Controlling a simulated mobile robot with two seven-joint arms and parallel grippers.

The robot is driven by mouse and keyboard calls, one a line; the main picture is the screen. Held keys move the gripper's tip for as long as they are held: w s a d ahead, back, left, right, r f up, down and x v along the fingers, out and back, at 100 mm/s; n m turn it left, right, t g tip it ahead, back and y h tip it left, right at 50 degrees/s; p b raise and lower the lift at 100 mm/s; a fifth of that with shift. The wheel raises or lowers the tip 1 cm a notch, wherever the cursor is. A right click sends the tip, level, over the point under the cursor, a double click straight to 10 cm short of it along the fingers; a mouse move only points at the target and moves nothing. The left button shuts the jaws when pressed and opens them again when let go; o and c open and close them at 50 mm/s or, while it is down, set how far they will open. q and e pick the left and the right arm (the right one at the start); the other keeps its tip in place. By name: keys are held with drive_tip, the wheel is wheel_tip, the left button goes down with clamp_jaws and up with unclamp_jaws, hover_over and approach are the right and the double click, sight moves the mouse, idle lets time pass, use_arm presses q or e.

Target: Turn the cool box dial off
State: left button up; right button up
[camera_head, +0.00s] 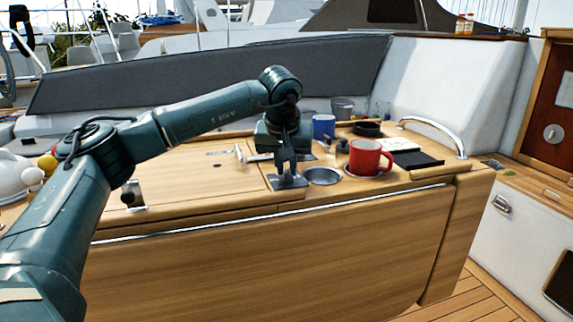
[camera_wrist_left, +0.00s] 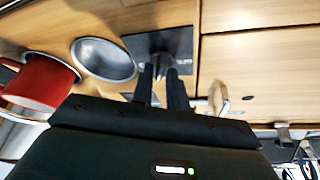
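A dark square plate (camera_head: 291,182) lies at the front edge of the wooden table, under my left gripper (camera_head: 285,168). In the left wrist view the plate (camera_wrist_left: 176,42) carries small markings that I cannot read. The fingers of my left gripper (camera_wrist_left: 162,72) point down at the plate with a narrow gap between them. Another plate with a black knob (camera_head: 128,197) is on the table front at the left. My right gripper is not in view.
A round metal cup recess (camera_head: 323,175) is just right of the plate, and a red mug (camera_head: 368,157) stands beyond it. A blue mug (camera_head: 324,126) stands behind. A steel rail (camera_head: 436,130) arches at the right end. The tabletop left of the gripper is mostly clear.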

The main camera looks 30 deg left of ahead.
use_arm(q)
clamp_jaws()
